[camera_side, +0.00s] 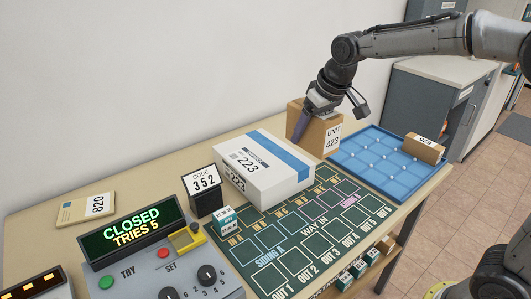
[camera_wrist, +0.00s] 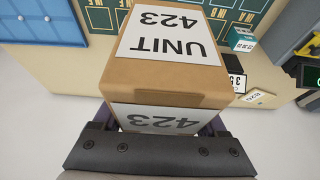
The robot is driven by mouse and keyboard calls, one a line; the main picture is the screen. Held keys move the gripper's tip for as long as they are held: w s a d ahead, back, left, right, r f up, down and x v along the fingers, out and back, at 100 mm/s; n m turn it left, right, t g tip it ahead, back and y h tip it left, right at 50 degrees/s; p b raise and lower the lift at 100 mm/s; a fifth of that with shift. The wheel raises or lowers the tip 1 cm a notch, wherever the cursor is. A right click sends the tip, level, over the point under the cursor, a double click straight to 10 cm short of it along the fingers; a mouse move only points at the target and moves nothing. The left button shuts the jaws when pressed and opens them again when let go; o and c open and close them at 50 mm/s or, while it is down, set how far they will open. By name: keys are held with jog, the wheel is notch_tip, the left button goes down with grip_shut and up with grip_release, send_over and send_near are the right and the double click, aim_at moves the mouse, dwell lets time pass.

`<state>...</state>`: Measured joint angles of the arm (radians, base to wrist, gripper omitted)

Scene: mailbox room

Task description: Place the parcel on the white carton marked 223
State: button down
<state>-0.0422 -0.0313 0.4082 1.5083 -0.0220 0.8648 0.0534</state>
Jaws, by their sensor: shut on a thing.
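A brown box marked UNIT 423 (camera_side: 313,128) is upright behind the far right end of the white carton. My gripper (camera_side: 306,118) is shut on this box from above, with a purple finger against its side. In the wrist view the box (camera_wrist: 170,65) fills the middle, between the fingers of my gripper (camera_wrist: 160,118). The white carton marked 223 (camera_side: 262,172) lies on the table with a blue stripe across its top, which is bare. I cannot tell whether the box touches the table.
A blue tray (camera_side: 365,170) with a small brown box (camera_side: 425,148) is at the right. A green board (camera_side: 300,232) lies in front of the carton. A sign reading 352 (camera_side: 204,190) and a control panel reading CLOSED (camera_side: 130,225) stand at the left. A tag marked 820 (camera_side: 86,209) lies behind.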

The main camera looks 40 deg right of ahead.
jog(key=w+f, duration=0.2)
jog(key=w, duration=0.2)
jog(key=w+f, duration=0.3)
jog(key=w, duration=0.1)
jog(key=w+f, duration=0.3)
jog(key=w, duration=0.1)
jog(key=shift+a+f, duration=0.1)
jog(key=shift+a, duration=0.1)
jog(key=shift+w+f, duration=0.3)
jog(key=shift+s+x, duration=0.2)
jog(key=shift+x, duration=0.65)
jog(key=shift+s+x, duration=0.2)
jog(key=shift+x, duration=0.65)
jog(key=shift+f, duration=0.3)
grip_release()
jog(key=shift+s+f, duration=0.1)
